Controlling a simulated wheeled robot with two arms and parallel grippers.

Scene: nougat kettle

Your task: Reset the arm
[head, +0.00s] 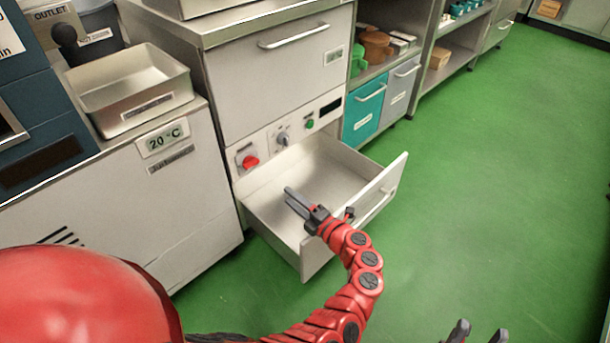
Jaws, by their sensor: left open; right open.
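My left arm (358,262) is red and segmented and reaches up from the bottom of the view. My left gripper (289,196) is open and empty, its fingers over the inside of a pulled-out drawer (316,256). Its wrist is above the drawer's front panel, near the drawer handle (376,207); I cannot tell whether it touches. My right gripper (480,330) is at the bottom edge, right of the middle. Only its two fingertips show, apart and with nothing between them.
The drawer is under a grey machine (275,80) with a red button (250,161), a knob (282,138) and a green button (309,123). A metal tray (130,90) stands on the white cabinet at left. The green floor (490,190) at right is clear.

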